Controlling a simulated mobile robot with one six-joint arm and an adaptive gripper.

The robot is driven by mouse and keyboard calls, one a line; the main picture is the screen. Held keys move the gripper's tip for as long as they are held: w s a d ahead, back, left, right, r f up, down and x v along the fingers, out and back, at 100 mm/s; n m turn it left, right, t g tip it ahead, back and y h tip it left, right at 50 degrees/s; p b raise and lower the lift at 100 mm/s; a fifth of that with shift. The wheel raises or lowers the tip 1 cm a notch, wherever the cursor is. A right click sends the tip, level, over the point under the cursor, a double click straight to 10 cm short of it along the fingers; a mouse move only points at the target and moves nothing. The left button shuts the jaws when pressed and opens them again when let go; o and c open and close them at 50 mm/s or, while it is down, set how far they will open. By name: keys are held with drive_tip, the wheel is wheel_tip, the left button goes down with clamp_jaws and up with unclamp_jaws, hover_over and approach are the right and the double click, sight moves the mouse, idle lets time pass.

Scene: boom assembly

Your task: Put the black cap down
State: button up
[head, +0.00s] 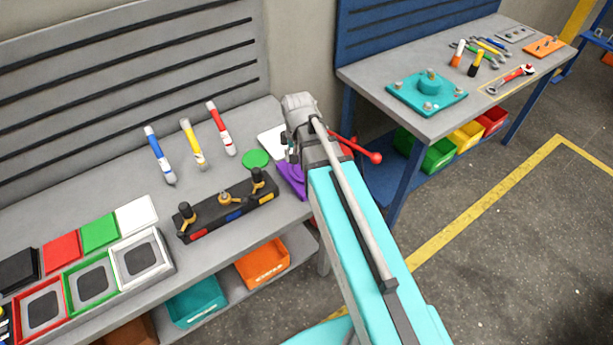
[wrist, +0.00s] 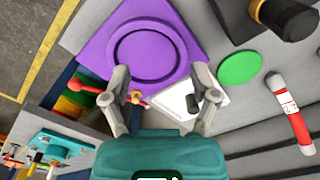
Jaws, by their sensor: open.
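My gripper (wrist: 160,80) is open, with its two fingers spread over the edge of a purple plate with a round ring (wrist: 147,48). Nothing is clamped between the fingers. A small black piece (wrist: 193,103) shows over a white plate beside the right finger; I cannot tell whether it is the black cap or what it rests on. In the head view my gripper (head: 291,152) is low by the bench's right end, partly covering the purple plate (head: 291,180) and the white plate (head: 270,141).
A black fixture with upright posts (head: 228,208) stands left of the gripper. A green disc (head: 256,159) lies close by. A red-ball lever (head: 375,157) sticks out past my arm. Markers (head: 193,145) and coloured trays (head: 90,280) lie farther left.

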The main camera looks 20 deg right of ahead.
drive_tip(key=s+n, duration=0.3)
drive_tip(key=s, duration=0.5)
drive_tip(key=shift+n, duration=0.4)
idle(0.6)
